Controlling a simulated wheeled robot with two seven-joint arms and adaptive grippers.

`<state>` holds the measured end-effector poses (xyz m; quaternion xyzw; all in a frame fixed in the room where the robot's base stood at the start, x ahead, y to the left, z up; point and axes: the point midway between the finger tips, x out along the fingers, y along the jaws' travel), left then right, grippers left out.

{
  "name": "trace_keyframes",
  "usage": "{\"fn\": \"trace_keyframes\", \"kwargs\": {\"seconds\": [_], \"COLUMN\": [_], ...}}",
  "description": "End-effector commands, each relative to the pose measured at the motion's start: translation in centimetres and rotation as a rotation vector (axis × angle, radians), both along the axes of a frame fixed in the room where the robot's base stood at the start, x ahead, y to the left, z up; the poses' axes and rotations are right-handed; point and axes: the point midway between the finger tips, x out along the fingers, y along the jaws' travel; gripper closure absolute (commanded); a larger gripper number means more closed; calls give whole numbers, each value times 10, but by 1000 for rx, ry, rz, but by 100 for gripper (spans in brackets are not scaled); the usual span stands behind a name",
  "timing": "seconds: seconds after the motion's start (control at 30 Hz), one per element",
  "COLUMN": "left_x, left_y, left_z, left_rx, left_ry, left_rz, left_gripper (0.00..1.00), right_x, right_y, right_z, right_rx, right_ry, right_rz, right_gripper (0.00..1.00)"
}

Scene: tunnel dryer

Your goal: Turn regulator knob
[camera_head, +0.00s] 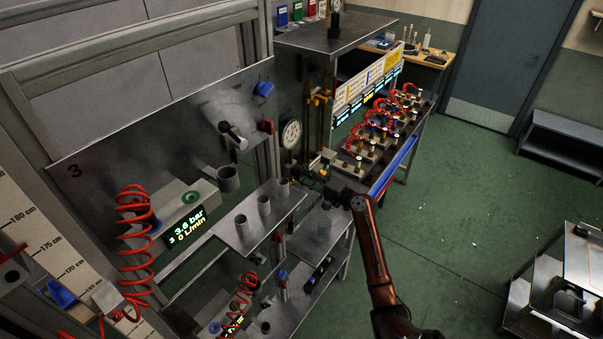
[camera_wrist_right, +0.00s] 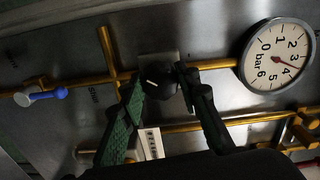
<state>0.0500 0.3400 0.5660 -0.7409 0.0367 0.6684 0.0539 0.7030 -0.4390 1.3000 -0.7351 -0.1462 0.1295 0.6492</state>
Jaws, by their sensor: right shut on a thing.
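The black regulator knob (camera_wrist_right: 160,82) sits on a pale square plate on the grey panel, among yellow pipes, in the right wrist view. My right gripper (camera_wrist_right: 163,86) has one finger on each side of the knob and is shut on it. In the head view my right gripper (camera_head: 326,173) reaches the panel from the right and hides the knob. The round white pressure gauge (camera_wrist_right: 277,56) is right of the knob; its red needle points to the lower right, near 4. The gauge also shows in the head view (camera_head: 291,134). My left gripper is not in view.
A blue-handled valve (camera_wrist_right: 40,96) is left of the knob. A white label (camera_wrist_right: 153,143) is below it, close to my fingers. In the head view, a shelf with several cups (camera_head: 242,238) and red coiled hoses (camera_head: 137,240) stand left. The green floor (camera_head: 450,210) is open at right.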

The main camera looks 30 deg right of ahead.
Motion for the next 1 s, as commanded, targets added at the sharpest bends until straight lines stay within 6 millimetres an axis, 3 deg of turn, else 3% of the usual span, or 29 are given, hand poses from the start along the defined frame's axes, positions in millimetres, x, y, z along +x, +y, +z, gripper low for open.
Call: {"fn": "trace_keyframes", "kwargs": {"seconds": [0.53,0.57,0.8,1.0], "left_x": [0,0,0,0], "left_y": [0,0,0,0], "left_z": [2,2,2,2], "left_rx": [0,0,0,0], "left_ry": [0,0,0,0], "left_rz": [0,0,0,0], "left_gripper": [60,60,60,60], "right_x": [0,0,0,0], "right_y": [-3,-3,-1,0], "right_z": [0,0,0,0], "right_rx": [23,23,23,23], "right_ry": [9,9,9,9], "right_rz": [-5,-5,-2,-1], "right_gripper": [94,70,53,53]}}
